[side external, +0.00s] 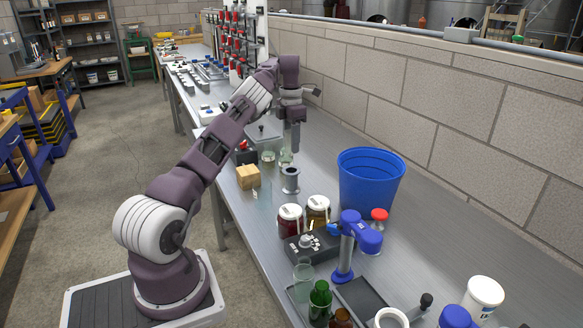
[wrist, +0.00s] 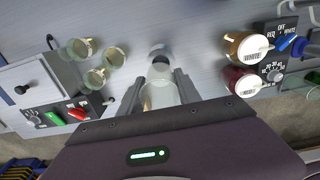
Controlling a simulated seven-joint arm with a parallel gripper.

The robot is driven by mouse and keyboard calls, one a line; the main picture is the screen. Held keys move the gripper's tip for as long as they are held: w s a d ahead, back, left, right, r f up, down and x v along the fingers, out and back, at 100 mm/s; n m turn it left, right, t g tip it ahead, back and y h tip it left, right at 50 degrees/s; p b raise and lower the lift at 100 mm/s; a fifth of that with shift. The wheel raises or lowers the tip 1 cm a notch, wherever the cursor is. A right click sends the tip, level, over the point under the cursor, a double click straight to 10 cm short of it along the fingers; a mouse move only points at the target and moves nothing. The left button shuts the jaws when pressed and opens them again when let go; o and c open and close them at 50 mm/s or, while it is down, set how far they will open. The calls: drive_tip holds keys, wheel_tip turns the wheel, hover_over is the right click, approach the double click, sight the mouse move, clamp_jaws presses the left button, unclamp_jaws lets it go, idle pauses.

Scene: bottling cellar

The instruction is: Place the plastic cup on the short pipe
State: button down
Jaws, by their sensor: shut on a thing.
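A clear plastic cup (wrist: 162,93) is between the two fingers of my gripper (wrist: 162,88) in the wrist view, and the gripper is shut on it. In the side view my gripper (side external: 289,142) points down above the bench, with the see-through cup (side external: 286,156) at its fingertips. The short pipe (side external: 290,181) is a grey flanged tube standing upright on the bench. In the side view it is just nearer the camera than the cup. In the wrist view the pipe (wrist: 160,54) shows just beyond the cup. The cup appears apart from the pipe.
A wooden block (side external: 248,177) stands left of the pipe. Two white-lidded jars (side external: 290,219) and a large blue bucket (side external: 370,182) stand nearer the camera. Several clear glasses (wrist: 80,48) and a switch box (wrist: 68,115) are at the left in the wrist view. A block wall bounds the bench.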

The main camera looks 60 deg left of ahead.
sight(292, 170)
wheel_tip(292, 170, down, 7)
drive_tip(key=shift+d+r, duration=0.1)
drive_tip(key=shift+r, duration=0.1)
drive_tip(key=shift+f, duration=0.15)
drive_tip(key=c, duration=0.8)
unclamp_jaws()
drive_tip(key=shift+c, duration=0.2)
